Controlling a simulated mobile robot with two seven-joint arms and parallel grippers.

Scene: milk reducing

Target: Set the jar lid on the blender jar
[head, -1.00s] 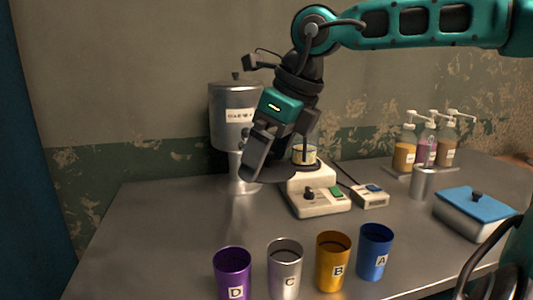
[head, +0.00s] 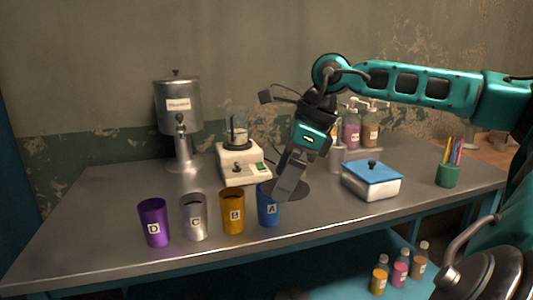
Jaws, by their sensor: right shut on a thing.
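The blender (head: 243,170) stands on the bench with a cream base. Its clear jar (head: 237,130) sits upright on top with pale liquid inside, and no lid shows on it. My right gripper (head: 290,191) is shut on the jar lid (head: 318,191), a flat dark disc partly hidden by the fingers. The lid is right of the blender and towards the front, close behind the blue cup A in the picture. I cannot tell its exact height over the bench. My left gripper is not in view.
The purple cup D (head: 154,222), grey cup C (head: 194,217), yellow cup B (head: 232,211) and blue cup A (head: 268,207) line the front. A metal dispenser (head: 179,105) stands at the back left. A blue-lidded box (head: 371,180) and a green pen cup (head: 447,176) stand right.

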